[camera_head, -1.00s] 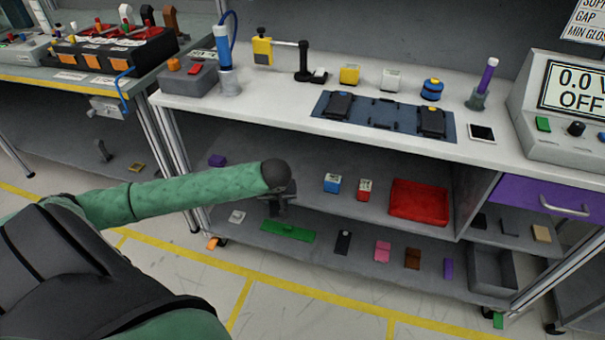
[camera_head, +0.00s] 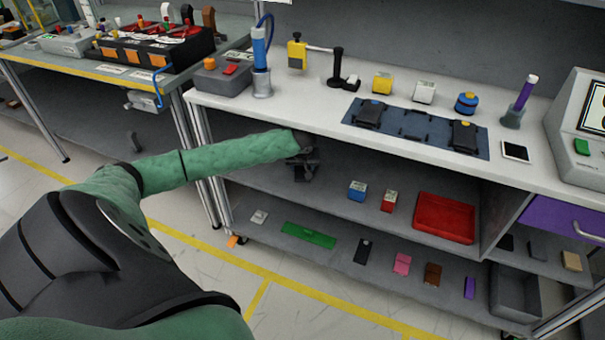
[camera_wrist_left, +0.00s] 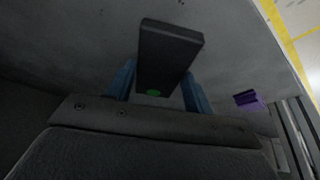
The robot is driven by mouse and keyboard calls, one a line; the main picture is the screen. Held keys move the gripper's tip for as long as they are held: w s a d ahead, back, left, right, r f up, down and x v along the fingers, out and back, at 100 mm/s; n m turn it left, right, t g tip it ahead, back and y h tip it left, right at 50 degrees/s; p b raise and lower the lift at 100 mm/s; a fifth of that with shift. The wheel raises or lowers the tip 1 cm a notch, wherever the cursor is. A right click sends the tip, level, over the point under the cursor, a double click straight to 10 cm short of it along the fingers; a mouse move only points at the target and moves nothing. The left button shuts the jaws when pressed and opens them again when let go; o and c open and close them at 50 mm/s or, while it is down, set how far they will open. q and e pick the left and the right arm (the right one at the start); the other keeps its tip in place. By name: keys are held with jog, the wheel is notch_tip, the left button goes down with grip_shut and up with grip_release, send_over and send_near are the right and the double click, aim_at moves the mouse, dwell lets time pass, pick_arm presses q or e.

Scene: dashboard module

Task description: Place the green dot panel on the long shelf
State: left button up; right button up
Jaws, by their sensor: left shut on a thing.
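My left gripper (camera_head: 304,172) reaches in under the white worktop, at the left part of the middle shelf (camera_head: 325,185). In the left wrist view its two blue fingers (camera_wrist_left: 158,92) are shut on a dark flat panel (camera_wrist_left: 170,50). In the head view the panel is hard to separate from the dark gripper. My right gripper is not in view.
A blue box (camera_head: 357,191), a red box (camera_head: 388,201) and a red tray (camera_head: 444,217) stand right of the gripper. A purple block (camera_wrist_left: 248,98) lies near it in the wrist view. The lower shelf holds a green plate (camera_head: 309,235) and several small panels.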

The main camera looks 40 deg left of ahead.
pick_arm(q)
jog(key=shift+f, duration=1.6)
jog(key=o, duration=1)
jog(key=shift+f, duration=0.1)
